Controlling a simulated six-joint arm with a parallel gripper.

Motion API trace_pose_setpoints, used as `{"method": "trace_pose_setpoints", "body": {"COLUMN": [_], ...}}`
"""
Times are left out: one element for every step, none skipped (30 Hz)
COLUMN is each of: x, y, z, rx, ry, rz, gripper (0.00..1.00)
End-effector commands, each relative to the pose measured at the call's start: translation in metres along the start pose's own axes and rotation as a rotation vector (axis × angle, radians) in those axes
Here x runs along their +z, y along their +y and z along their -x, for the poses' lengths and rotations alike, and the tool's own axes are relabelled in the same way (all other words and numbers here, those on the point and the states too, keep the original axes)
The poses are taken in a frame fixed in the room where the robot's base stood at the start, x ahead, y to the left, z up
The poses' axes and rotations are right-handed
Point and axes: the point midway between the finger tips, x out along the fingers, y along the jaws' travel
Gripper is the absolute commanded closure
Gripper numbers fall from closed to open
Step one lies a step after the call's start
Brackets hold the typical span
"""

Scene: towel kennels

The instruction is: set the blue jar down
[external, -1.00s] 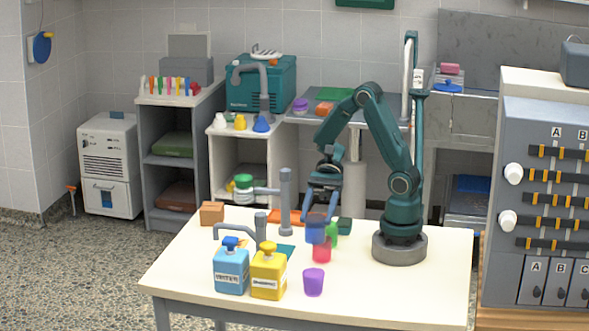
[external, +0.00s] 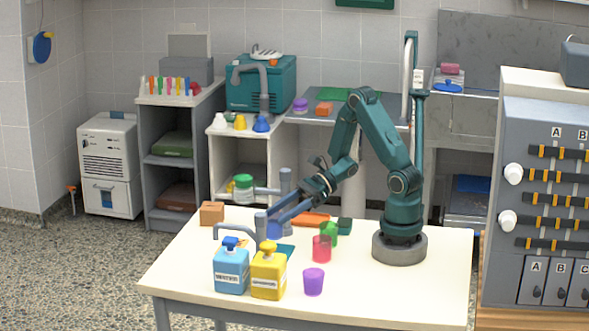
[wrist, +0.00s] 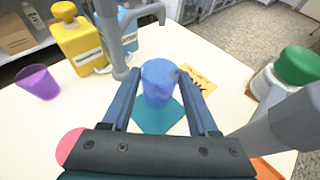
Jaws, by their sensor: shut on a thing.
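The blue jar (external: 274,230) is between the fingers of my gripper (external: 280,218), which is shut on it. In the wrist view the jar (wrist: 158,84) looks upright, with one finger at each side. A teal square mat (wrist: 150,117) lies on the table below it and shows partly in the external view (external: 286,251), behind the yellow dispenser. I cannot tell whether there is a gap between jar and mat.
A grey tap (external: 238,231) stands close beside the jar. The blue dispenser (external: 231,270), yellow dispenser (external: 268,273) and purple cup (external: 313,282) are in front. Red (external: 321,250) and green (external: 330,233) cups stand right. A green-lidded jar (wrist: 297,65) is at the wrist view's right.

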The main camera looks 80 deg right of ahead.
Motion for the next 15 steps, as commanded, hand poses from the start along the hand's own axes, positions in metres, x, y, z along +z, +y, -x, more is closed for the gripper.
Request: {"method": "trace_pose_setpoints", "body": {"x": [-0.002,-0.003,-0.005,-0.007,-0.009,-0.013,-0.016,-0.019,-0.023,-0.026,-0.029,-0.032,-0.033,-0.035,-0.036], "y": [0.000,0.000,0.000,0.000,0.000,0.001,0.000,0.000,0.000,0.000,0.000,0.000,0.000,0.000,0.000], "z": [-0.001,-0.001,-0.002,-0.003,-0.004,-0.005,-0.006,-0.008,-0.009,-0.011,-0.012,-0.013,-0.014,-0.014,-0.015], "rx": [0.000,0.000,0.000,0.001,0.001,0.001,0.001,0.001,0.001,0.002,0.002,0.001,0.000,0.000,0.000], "ry": [0.000,0.000,0.000,0.000,0.001,0.001,0.001,0.001,0.000,0.000,0.000,0.000,0.000,0.000,0.000], "rz": [-0.001,-0.001,-0.002,-0.001,-0.002,-0.004,-0.005,-0.004,-0.005,-0.004,-0.004,-0.003,-0.003,-0.001,-0.001], "gripper": [0.94,0.94,0.94,0.94,0.94,0.94,0.94,0.94,0.94,0.94,0.94,0.94,0.94,0.94,0.94]}}
